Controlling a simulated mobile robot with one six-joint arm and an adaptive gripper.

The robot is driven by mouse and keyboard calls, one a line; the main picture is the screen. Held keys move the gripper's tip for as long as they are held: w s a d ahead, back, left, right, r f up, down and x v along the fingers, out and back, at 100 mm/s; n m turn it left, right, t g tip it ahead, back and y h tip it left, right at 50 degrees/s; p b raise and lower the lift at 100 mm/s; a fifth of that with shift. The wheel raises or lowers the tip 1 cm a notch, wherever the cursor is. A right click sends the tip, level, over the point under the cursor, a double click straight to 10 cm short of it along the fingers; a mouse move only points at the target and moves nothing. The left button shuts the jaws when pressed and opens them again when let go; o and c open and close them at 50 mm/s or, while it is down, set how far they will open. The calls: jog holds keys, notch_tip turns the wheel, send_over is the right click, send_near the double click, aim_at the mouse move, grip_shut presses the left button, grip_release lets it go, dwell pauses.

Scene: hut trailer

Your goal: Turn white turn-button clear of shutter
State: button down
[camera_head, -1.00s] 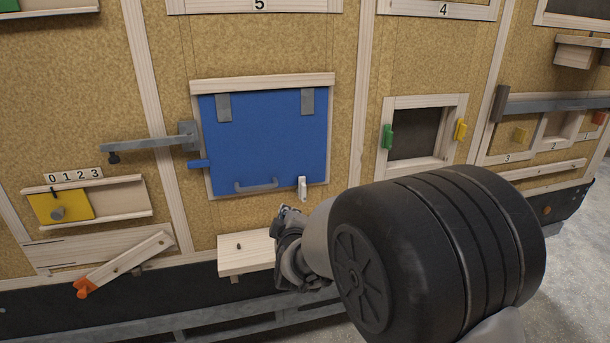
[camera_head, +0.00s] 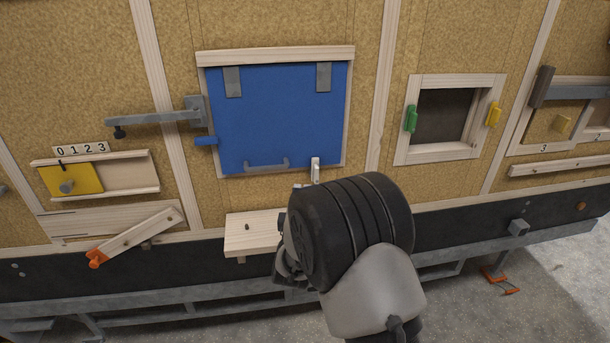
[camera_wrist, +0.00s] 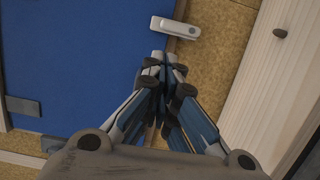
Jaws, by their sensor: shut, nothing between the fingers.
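The blue shutter (camera_head: 280,115) is closed in its wooden frame, with two grey hinges at the top and a grey handle near the bottom. The white turn-button (camera_head: 315,168) stands upright at the shutter's lower right corner, overlapping its bottom edge. In the wrist view the white turn-button (camera_wrist: 175,27) lies just beyond my fingertips, one end over the blue shutter (camera_wrist: 75,60). My gripper (camera_wrist: 160,62) is shut and empty, its tips close to the turn-button; I cannot tell whether they touch. In the head view my arm hides most of the gripper.
A small wooden shelf (camera_head: 250,232) with a dark peg sticks out below the shutter. A blue tab (camera_head: 206,141) and a grey bar (camera_head: 150,118) are at the shutter's left. A framed opening (camera_head: 443,117) with green and yellow turn-buttons is to the right.

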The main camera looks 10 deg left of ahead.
jog(key=b, duration=0.1)
send_near(306, 164)
jog(key=w, duration=0.4)
jog(key=shift+w, duration=0.1)
